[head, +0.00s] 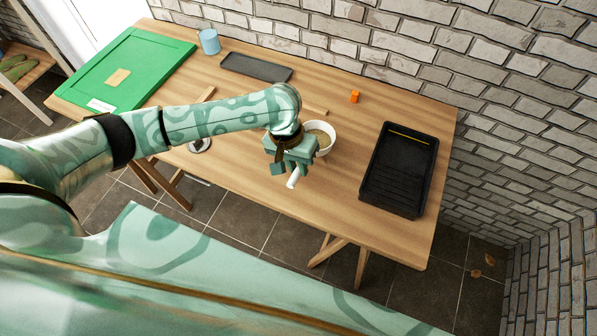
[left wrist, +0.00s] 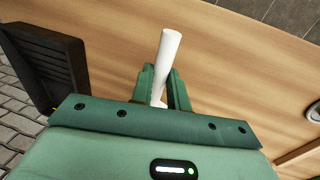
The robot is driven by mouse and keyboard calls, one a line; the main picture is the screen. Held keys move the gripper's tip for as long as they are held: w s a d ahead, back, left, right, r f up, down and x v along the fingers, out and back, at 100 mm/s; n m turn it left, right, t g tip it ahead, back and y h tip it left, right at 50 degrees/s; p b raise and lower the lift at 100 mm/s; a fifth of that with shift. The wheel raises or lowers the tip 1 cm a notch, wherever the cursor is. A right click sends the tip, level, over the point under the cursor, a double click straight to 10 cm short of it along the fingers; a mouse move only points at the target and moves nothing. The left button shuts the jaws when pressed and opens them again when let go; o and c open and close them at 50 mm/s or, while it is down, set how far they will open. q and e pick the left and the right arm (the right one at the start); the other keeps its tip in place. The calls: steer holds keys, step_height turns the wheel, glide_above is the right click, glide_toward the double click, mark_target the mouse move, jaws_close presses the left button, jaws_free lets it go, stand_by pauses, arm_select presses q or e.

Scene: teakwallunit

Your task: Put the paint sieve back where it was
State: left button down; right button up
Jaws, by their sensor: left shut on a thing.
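The paint sieve shows in the head view as a round white bowl (head: 323,131) with a beige inside, on or just above the right middle of the table. Its white handle (head: 293,181) sticks out toward the table's front edge. My left gripper (head: 288,167) is shut on the handle, which also shows between the fingers in the left wrist view (left wrist: 167,58). The gripper covers the join between handle and bowl. I cannot tell whether the bowl touches the table. My right gripper is not in view.
A black paint tray (head: 399,178) lies right of the sieve on the wooden table (head: 260,190). A brick wall (head: 400,50) borders the table.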

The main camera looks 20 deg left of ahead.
arm_select(q)
steer(key=f+b, duration=0.1)
steer(key=f, duration=0.1)
steer(key=f+b, duration=0.1)
steer(key=f, duration=0.1)
steer(key=shift+w+a+b, duration=0.15)
steer(key=shift+w+b, duration=0.15)
steer(key=shift+w, duration=0.05)
steer(key=shift+r, duration=0.1)
steer(key=c, duration=1.4)
jaws_free()
steer(key=shift+o, duration=0.2)
steer(key=shift+r, duration=0.15)
step_height(320, 180, up, 12)
steer(key=a+p, duration=0.2)
steer(key=p, duration=0.3)
steer(key=shift+a+f+p, duration=0.15)
steer(key=shift+f+p, duration=0.1)
steer(key=shift+p, duration=0.05)
